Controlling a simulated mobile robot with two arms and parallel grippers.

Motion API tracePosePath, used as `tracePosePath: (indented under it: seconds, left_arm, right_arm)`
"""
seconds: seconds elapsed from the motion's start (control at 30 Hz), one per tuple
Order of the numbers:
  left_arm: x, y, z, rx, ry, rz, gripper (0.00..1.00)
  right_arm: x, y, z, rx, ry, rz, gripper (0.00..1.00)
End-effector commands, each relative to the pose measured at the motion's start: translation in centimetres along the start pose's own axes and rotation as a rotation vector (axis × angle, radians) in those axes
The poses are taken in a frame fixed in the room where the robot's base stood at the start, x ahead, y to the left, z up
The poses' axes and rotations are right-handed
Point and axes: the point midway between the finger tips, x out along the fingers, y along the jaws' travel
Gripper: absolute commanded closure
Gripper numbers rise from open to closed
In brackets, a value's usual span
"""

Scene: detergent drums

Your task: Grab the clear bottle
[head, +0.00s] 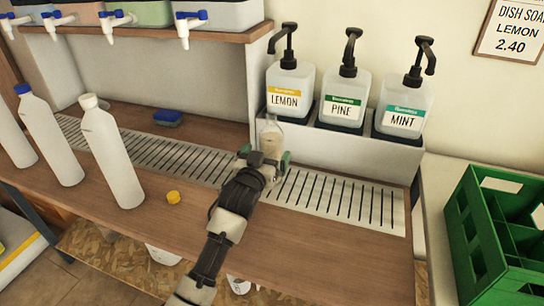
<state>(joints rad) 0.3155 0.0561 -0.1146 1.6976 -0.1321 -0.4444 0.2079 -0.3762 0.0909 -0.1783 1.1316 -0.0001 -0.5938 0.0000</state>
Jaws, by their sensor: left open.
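A small clear bottle (271,137) stands at the back of the slotted metal drip tray, just in front of the lemon dispenser. Its lower part is hidden behind my left gripper (265,156). The gripper is open, with one finger to each side of the bottle's lower part as seen here. I cannot tell whether the fingers touch it. My right gripper is out of view.
Pump dispensers for lemon (290,90), pine (343,98) and mint (404,107) stand in a rack behind. White bottles (112,155), a yellow cap (173,197) and a blue sponge (167,117) are left. A green crate (480,235) is right.

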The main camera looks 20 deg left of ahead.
Motion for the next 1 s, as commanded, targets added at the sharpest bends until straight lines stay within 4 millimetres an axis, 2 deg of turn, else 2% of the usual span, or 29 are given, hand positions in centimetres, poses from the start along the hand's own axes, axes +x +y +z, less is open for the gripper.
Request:
tracePosePath:
  seconds: [0.33, 0.47, 0.67, 0.77, 1.0]
  left_arm:
    - [4.4, -0.2, -0.2, -0.001, 0.001, 0.000, 0.01]
    - [5.1, -0.2, -0.2, -0.001, 0.002, 0.000, 0.01]
    - [5.2, -0.2, -0.2, -0.001, 0.001, 0.000, 0.01]
    - [5.2, -0.2, -0.2, -0.001, 0.001, 0.000, 0.13]
    - [5.1, -0.2, -0.2, 0.000, 0.001, 0.000, 0.50]
  right_arm:
    - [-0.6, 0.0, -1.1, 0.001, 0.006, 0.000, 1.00]
    - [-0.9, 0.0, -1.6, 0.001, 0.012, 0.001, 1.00]
    - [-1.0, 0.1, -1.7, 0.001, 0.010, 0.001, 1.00]
    - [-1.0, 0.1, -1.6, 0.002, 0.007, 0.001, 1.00]
    - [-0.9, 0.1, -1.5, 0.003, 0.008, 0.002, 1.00]
